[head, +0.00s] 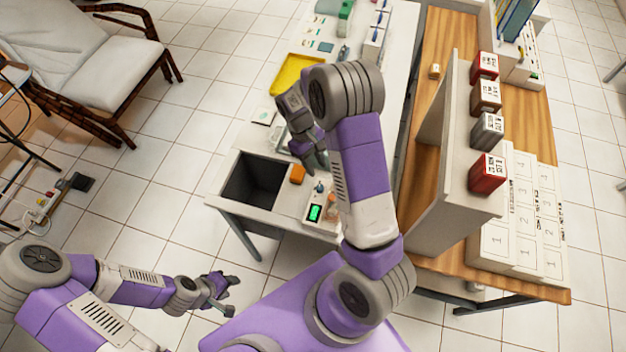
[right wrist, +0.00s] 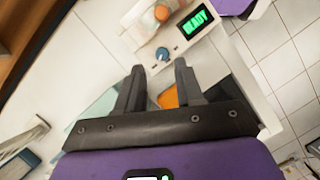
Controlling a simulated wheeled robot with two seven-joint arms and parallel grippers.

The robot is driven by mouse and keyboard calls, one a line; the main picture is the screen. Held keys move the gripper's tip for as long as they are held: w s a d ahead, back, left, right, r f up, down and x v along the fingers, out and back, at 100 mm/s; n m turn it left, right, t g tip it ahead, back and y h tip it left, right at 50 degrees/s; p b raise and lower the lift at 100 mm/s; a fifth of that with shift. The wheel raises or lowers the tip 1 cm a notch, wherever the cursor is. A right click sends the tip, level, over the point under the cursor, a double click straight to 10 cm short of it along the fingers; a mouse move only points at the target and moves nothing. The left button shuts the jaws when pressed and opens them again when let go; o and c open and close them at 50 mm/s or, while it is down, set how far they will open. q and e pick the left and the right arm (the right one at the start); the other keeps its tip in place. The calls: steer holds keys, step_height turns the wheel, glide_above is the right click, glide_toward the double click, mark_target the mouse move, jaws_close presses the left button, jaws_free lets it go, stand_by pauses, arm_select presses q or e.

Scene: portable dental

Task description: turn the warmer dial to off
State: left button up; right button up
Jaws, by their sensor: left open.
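The warmer (head: 316,220) is a small white box at the front of the white counter. In the right wrist view the warmer (right wrist: 150,47) shows a green display (right wrist: 194,24) reading READY and a blue dial (right wrist: 162,54). The dial (head: 319,187) is small in the head view, and its exact setting cannot be read. My right gripper (head: 315,161) is above the counter, just behind the warmer. In its wrist view, the fingers (right wrist: 159,72) are apart and empty, with the dial just beyond the fingertips. My left gripper (head: 222,296) is open and empty, low at the left, away from the counter.
An orange block (head: 297,174) lies beside the warmer, and it shows between the fingers (right wrist: 168,97). A dark open bin (head: 232,203) is left of it. A yellow tray (head: 284,80) sits farther back. A shelf with several boxes (head: 440,215) stands at the right.

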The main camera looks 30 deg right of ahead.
mark_target(320, 187)
steer(key=b+x, duration=0.1)
steer(key=x, duration=0.2)
steer(key=w+x, duration=0.1)
steer(key=x, duration=0.3)
steer(key=w+f+b+x, duration=0.1)
steer(key=x, duration=0.2)
steer(key=shift+f+b, duration=0.1)
steer(key=shift+b, duration=0.2)
arm_select(q)
steer(key=f, duration=0.2)
steer(key=w+f, duration=0.1)
steer(key=shift+f, duration=0.35)
arm_select(e)
jaws_close()
